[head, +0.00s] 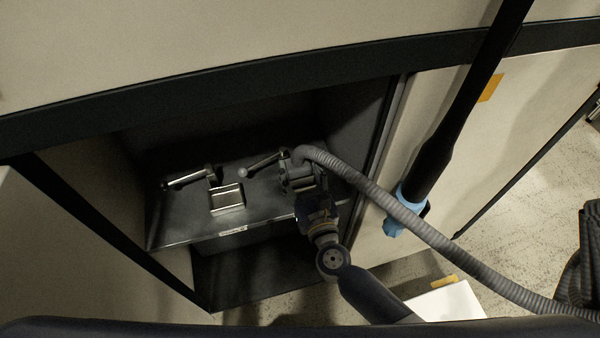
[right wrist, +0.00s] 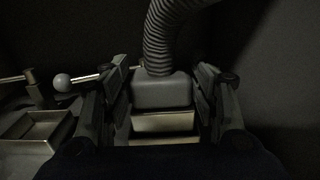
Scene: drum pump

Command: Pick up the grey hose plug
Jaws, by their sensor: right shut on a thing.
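The grey hose plug (right wrist: 161,92) is a block at the end of a ribbed grey hose (right wrist: 166,35). In the right wrist view my right gripper (right wrist: 161,105) has a finger on each side of the plug and is shut on it. The plug sits at a metal socket (right wrist: 163,123); I cannot tell whether they touch. In the head view my right gripper (head: 304,190) is inside the dark recess at the hose's end and hides most of the plug. My left gripper is not in view.
An empty square metal socket (head: 228,197) is left of the gripper. Two levers (head: 187,180) (head: 262,164) stand in the recess, one with a ball knob. The hose (head: 420,228) runs right across the cabinet front.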

